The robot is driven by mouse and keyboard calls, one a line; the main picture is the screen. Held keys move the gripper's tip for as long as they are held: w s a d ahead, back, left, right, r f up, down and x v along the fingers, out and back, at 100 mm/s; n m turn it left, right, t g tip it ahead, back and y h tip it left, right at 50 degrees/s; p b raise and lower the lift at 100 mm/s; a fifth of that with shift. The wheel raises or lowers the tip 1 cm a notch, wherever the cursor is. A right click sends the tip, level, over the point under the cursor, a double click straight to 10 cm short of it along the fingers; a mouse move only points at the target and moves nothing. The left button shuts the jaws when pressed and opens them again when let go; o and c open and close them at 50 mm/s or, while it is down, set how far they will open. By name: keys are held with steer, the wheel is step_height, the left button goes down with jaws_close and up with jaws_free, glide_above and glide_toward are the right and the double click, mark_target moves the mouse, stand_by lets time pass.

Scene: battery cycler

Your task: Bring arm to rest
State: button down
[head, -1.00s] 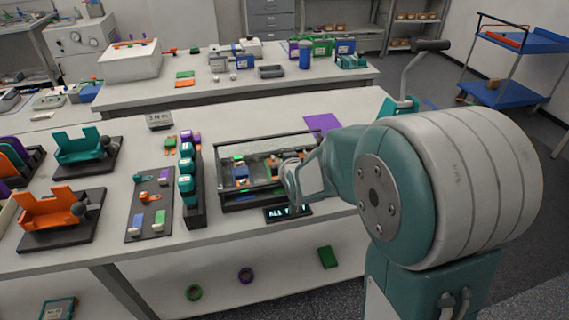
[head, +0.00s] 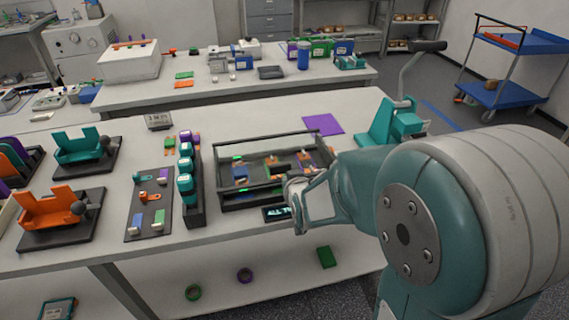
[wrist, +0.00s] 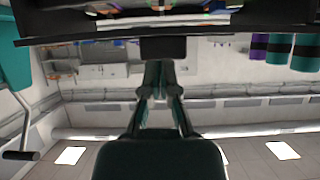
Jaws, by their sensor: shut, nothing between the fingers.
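My arm comes in from the right in the head view, teal and grey, folded back toward me. My gripper (head: 300,203) is in front of the battery cycler (head: 232,203), a dark open-framed rack at the bench's front edge with coloured cells inside. In the wrist view my gripper (wrist: 163,66) is shut and empty, its dark fingers together, pointing up the picture. That view is upside down, with ceiling lights at the bottom and the rack along the top. A small lit display (head: 277,213) below the rack is partly hidden by my gripper.
Left of the rack stand a black holder with teal cells (head: 186,180), a dark board of small parts (head: 150,212) and an orange fixture (head: 50,207). A purple mat (head: 323,125) and a teal fixture (head: 386,124) lie at the right. A blue cart (head: 510,90) stands far right.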

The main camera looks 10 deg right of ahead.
steer(key=s+r+g, duration=0.3)
steer(key=s+r, duration=0.1)
steer(key=s, duration=0.8)
steer(key=s+r+g, duration=0.3)
steer(key=s+r, duration=0.2)
steer(key=s, duration=0.8)
steer(key=shift+r+g, duration=0.3)
steer(key=shift+g, duration=0.1)
steer(key=shift+s, duration=0.1)
